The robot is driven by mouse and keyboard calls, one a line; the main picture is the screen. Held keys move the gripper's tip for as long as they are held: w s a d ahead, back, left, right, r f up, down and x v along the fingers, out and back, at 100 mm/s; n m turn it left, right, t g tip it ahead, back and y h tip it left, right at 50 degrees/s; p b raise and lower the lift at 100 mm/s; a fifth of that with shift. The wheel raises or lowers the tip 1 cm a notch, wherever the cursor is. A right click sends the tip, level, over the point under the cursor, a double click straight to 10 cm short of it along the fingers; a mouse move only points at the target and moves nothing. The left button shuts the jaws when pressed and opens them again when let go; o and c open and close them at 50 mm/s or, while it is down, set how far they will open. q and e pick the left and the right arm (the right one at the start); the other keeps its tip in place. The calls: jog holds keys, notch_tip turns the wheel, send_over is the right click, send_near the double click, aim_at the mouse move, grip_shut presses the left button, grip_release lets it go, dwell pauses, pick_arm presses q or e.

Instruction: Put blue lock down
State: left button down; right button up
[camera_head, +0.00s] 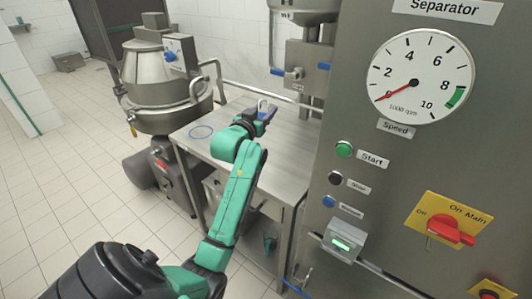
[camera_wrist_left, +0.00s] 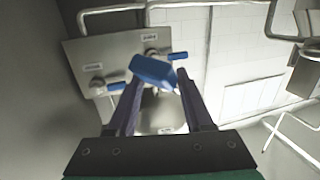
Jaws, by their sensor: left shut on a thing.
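My left gripper (camera_head: 264,112) is over the far part of the steel table (camera_head: 278,160) in the head view. In the left wrist view my left gripper (camera_wrist_left: 157,82) is shut on the blue lock (camera_wrist_left: 152,70), which sits between the fingertips and looks tilted. In the head view the lock is too small and too close to the fingers to make out clearly. A blue circle (camera_head: 201,132) is marked on the table top, to the left of the gripper, and nothing stands in it. My right gripper is not in view.
A large steel machine (camera_head: 155,85) stands behind the table to the left. A steel rail (camera_head: 255,92) runs behind the gripper. The separator panel (camera_head: 420,170) with a gauge (camera_head: 416,76) and red switch (camera_head: 452,231) fills the right. The table's left part is clear.

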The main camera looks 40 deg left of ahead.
pick_arm(q)
send_over(265, 153)
jog(key=s+d, duration=0.3)
jog(key=s, duration=0.1)
notch_tip(265, 153, down, 9)
notch_tip(265, 153, down, 6)
jog(key=shift+f+b, duration=0.2)
jog(key=shift+b, duration=0.2)
jog(key=shift+a+f, duration=0.1)
jog(key=shift+f, duration=0.3)
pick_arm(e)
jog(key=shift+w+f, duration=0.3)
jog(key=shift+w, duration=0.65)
pick_arm(q)
jog(key=c, duration=0.7)
grip_release()
jog(key=shift+f, duration=0.15)
jog(key=o, duration=0.4)
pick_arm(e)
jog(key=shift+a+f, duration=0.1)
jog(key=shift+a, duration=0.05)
